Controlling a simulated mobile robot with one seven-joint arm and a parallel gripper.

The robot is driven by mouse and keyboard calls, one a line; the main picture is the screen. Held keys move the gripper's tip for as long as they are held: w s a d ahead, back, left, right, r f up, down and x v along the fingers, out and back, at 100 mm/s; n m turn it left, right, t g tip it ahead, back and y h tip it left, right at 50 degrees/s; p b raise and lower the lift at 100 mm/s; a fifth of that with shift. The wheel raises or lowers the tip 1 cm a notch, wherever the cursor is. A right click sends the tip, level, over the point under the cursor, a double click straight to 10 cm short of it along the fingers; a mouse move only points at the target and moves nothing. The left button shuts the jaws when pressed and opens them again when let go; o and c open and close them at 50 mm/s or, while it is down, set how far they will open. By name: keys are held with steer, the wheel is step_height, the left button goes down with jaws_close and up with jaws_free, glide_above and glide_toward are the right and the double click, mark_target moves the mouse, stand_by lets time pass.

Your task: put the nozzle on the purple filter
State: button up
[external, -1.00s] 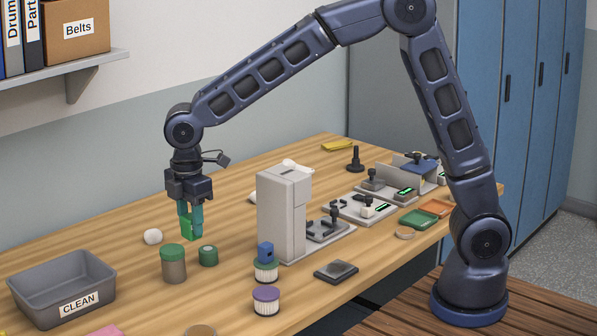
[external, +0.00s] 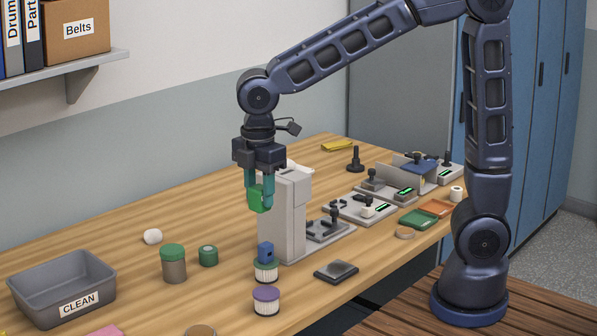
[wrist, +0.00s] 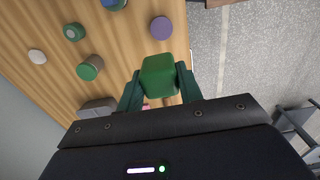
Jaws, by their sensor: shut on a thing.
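My gripper (external: 258,203) is shut on a green block (external: 257,197), held high above the table in front of the grey upright stand. In the wrist view the green block (wrist: 158,74) sits between the two teal fingers of my gripper (wrist: 159,80). I cannot tell whether this block is the nozzle. The purple filter (external: 266,294), a pleated white cylinder with a purple top, stands upright near the table's front edge with its top bare. It also shows in the wrist view (wrist: 161,28), apart from the block. A blue block (external: 265,252) sits on a green-rimmed filter (external: 266,272) just behind.
The grey stand (external: 290,220) rises just behind the filters. A dark flat pad (external: 336,271) lies to their right. A green-lidded jar (external: 173,265) and a green spool (external: 208,256) stand left. The grey CLEAN bin (external: 62,291) is far left.

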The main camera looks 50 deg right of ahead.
steer(key=shift+s+d, duration=0.2)
steer(key=shift+s, duration=0.05)
steer(key=shift+s+f, duration=0.1)
steer(key=shift+f, duration=0.2)
step_height(320, 180, down, 19)
steer(key=shift+f, duration=0.15)
steer(key=shift+f, duration=0.15)
steer(key=o, duration=1)
step_height(320, 180, up, 12)
steer(key=shift+r, duration=0.2)
